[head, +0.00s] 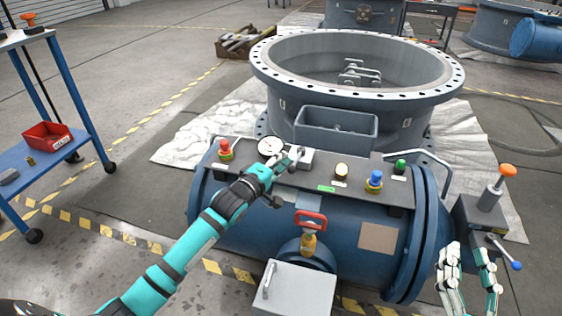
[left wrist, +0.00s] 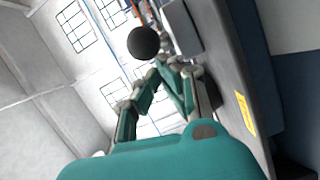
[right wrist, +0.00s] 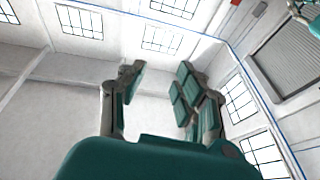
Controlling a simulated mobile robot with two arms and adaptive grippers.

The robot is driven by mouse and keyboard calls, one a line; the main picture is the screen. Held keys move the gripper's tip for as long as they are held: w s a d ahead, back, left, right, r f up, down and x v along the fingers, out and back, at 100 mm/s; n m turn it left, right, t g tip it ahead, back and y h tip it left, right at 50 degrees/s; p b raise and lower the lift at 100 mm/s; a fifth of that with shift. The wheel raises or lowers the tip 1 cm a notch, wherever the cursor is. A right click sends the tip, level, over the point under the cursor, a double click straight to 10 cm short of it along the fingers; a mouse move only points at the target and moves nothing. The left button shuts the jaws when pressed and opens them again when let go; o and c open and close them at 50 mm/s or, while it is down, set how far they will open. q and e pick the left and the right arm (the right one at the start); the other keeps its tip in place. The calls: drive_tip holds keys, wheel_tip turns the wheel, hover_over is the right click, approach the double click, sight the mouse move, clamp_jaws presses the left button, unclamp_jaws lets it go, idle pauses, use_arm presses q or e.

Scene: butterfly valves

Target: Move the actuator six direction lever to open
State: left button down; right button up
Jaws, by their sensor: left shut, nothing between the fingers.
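The actuator is a blue horizontal cylinder (head: 345,245) with a dark grey control panel (head: 300,178) on top. My left gripper (head: 284,168) is shut and empty over the panel, just beside the round gauge (head: 269,146) and a small light grey block (head: 300,159). In the left wrist view a black ball knob (left wrist: 143,42) is just beyond the fingertips (left wrist: 172,66); I cannot tell whether they touch. Which part is the direction lever is not clear, and its labels are too small to read. My right gripper (head: 468,258) is open and empty at the lower right; its fingers (right wrist: 160,75) are apart.
A blue-ball lever (head: 505,252) is at the right. A large flanged valve ring (head: 290,85) stands behind. A blue cart (head: 50,170) is left.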

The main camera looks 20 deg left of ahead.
sight(294, 165)
idle(0.4)
